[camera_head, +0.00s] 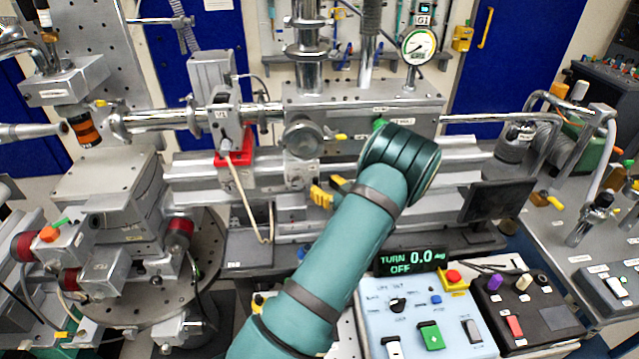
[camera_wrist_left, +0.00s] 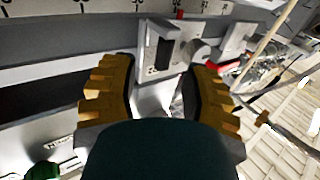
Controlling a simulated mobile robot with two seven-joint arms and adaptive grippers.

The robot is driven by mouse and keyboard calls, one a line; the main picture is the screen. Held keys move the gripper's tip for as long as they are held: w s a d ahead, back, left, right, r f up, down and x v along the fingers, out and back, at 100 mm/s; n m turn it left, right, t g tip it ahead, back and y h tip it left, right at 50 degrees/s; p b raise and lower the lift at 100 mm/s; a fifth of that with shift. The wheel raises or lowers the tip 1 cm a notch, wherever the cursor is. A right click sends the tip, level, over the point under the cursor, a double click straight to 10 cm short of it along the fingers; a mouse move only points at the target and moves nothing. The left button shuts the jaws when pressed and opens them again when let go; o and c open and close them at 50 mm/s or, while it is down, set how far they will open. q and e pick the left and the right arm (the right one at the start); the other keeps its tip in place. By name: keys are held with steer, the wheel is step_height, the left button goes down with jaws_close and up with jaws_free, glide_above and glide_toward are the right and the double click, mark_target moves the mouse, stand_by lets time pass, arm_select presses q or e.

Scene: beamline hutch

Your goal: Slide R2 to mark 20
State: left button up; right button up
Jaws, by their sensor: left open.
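My left gripper (camera_head: 327,191) is in front of the long metal rail in the head view, partly hidden by my teal arm. In the left wrist view the yellow-padded fingers of this gripper (camera_wrist_left: 166,88) are spread apart. A grey block with a dark slot (camera_wrist_left: 160,50) stands between and just beyond the fingertips; I cannot tell whether they touch it. No R2 label is readable, so I cannot tell whether this block is R2. A scale strip with dark ticks (camera_wrist_left: 85,5) runs along the top of the wrist view; mark 20 is not readable. My right gripper is not in view.
A red-based valve (camera_head: 233,158) with a hanging cord is left of the gripper. A dark screen (camera_head: 497,200) is to the right. A blue control box (camera_head: 425,310) and a display reading TURN 0.0 OFF (camera_head: 411,262) are in front. A pressure gauge (camera_head: 419,45) stands behind.

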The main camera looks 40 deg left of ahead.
arm_select(q)
steer(key=d, duration=0.9)
steer(key=shift+s+d, duration=0.2)
steer(key=shift+s, duration=0.2)
